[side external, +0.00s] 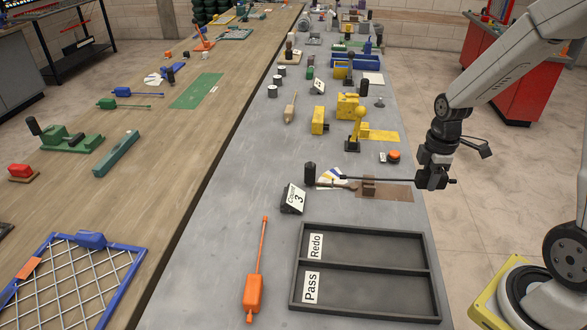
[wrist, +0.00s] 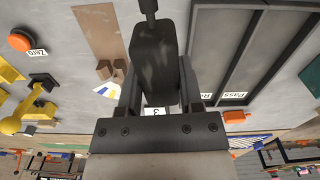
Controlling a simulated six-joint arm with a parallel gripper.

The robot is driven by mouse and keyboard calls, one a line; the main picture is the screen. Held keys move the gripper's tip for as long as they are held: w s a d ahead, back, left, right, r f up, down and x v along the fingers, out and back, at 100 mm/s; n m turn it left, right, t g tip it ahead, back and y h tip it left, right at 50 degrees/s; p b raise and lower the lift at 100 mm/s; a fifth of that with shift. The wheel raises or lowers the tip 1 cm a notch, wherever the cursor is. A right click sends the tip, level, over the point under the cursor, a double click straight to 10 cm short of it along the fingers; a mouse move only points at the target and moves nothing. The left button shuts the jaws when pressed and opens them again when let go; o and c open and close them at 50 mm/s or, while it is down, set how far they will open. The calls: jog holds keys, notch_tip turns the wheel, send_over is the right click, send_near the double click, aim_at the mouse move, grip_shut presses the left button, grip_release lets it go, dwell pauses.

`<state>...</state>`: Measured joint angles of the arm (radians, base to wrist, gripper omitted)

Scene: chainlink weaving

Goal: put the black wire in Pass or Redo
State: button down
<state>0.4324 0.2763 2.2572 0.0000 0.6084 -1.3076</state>
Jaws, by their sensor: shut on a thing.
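My gripper (side external: 433,180) is shut on the black wire (side external: 390,179), above the right edge of the grey bench. The wire's thin shaft points left in the side view, over the brown mat. In the wrist view its thick black handle (wrist: 154,62) sits between the fingers of my gripper (wrist: 158,88). A dark tray (side external: 365,270) lies on the bench nearer the side camera, apart from the wire. Its farther compartment is labelled Redo (side external: 316,246) and its nearer one Pass (side external: 311,287). Both compartments look empty.
A brown mat (side external: 397,193) with a small brown block (side external: 369,187) lies below the wire. A black-handled tool and a sign reading 3 (side external: 294,198) stand left of it. An orange wire (side external: 254,285) lies left of the tray. Yellow fixtures (side external: 355,130) stand farther back.

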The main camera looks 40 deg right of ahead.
jog(key=shift+s+a+r, duration=0.2)
jog(key=shift+s+r, duration=0.05)
jog(key=shift+s, duration=0.35)
jog(key=shift+a, duration=0.15)
jog(key=s+a+f, duration=0.2)
jog(key=s+a, duration=0.1)
jog(key=a, duration=0.8)
jog(key=s+a+f+m, duration=0.1)
jog(key=s+a+f, duration=0.1)
jog(key=a, duration=0.9)
jog(key=shift+s+a, duration=0.25)
jog(key=shift+s, duration=0.3)
jog(key=shift+f, duration=3.85)
